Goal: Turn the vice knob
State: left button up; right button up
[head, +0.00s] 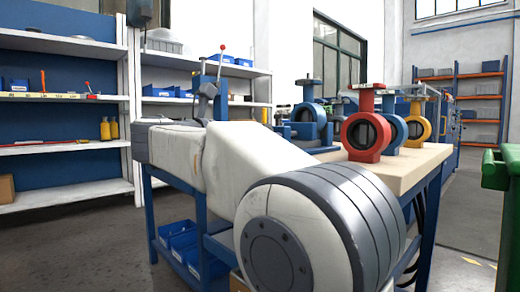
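A workbench (400,165) with a pale top and blue legs stands in the middle. On it are a red butterfly valve (361,137), a yellow valve (419,120) and a blue valve (396,130). A blue device with a dark top (307,112) stands left of the red valve. A blue-grey device with a red-tipped lever (210,95) rises behind my arm; its base is hidden. I cannot tell which part is the vice knob. My white and grey arm fills the foreground and covers much of the bench. Neither gripper shows.
Blue bins (178,240) sit on the bench's lower shelf. White shelving (65,140) stands at the left and back. A green object (503,170) is at the right edge. The floor (470,215) right of the bench is mostly open.

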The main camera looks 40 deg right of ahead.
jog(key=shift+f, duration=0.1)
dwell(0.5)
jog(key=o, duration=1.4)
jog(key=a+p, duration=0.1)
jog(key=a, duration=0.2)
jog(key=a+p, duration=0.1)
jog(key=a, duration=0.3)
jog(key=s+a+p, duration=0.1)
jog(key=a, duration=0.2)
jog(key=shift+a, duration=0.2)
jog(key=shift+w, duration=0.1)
